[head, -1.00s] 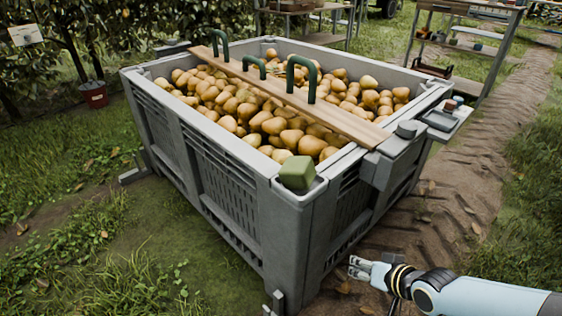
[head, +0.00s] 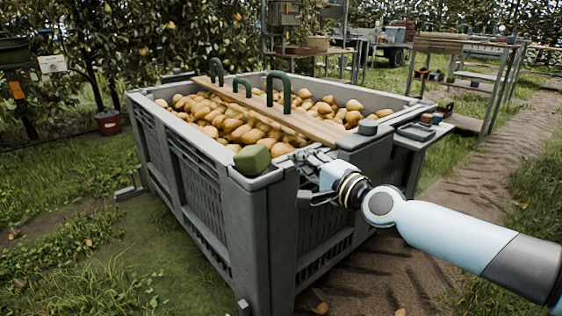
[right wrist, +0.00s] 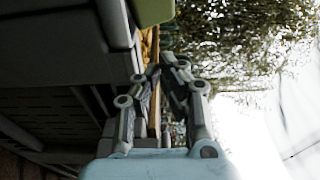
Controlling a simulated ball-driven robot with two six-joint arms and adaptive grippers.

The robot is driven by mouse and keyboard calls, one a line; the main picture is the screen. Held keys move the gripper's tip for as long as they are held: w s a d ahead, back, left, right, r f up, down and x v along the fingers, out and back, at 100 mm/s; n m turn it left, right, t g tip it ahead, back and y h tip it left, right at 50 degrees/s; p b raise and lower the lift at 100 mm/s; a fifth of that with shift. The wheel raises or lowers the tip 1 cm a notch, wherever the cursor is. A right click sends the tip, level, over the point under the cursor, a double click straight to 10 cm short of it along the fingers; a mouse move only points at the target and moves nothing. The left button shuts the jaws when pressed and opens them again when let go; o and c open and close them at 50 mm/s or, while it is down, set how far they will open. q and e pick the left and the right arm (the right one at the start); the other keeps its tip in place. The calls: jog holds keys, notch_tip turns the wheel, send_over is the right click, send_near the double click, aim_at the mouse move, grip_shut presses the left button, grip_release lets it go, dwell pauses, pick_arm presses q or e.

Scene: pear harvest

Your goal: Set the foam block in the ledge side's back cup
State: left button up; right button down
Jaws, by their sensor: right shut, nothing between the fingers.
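The green foam block (head: 252,159) sits on the near corner of the grey bin's rim (head: 262,179), tilted a little. A green edge of it also shows at the top of the right wrist view (right wrist: 153,10). My right gripper (head: 306,158) is beside that corner, just right of the block and apart from it. Its fingers are closed together with nothing between them, as the right wrist view shows (right wrist: 161,70). A dark round piece (head: 368,127) stands on the right rim; I cannot tell whether it is a cup. My left gripper is not in view.
Pears (head: 226,124) fill the bin. A wooden plank (head: 290,118) with green handles (head: 278,90) lies across it. A small grey ledge tray (head: 414,132) with small items (head: 427,119) juts from the right side. Shelves (head: 465,75) stand behind; a dirt path (head: 475,170) runs right.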

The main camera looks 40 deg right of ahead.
aim_at(268, 155)
pick_arm(q)
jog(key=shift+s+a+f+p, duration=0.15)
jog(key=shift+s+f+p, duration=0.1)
jog(key=shift+p, duration=0.05)
pick_arm(e)
jog(key=shift+w+a, duration=0.7)
jog(key=shift+w, duration=0.25)
jog(key=shift+w+a, duration=0.7)
jog(key=shift+w, duration=0.2)
jog(key=shift+w+a+r, duration=0.1)
jog(key=shift+w+a, duration=0.45)
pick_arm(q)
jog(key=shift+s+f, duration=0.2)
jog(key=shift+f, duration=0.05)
pick_arm(e)
jog(key=shift+f, duration=0.2)
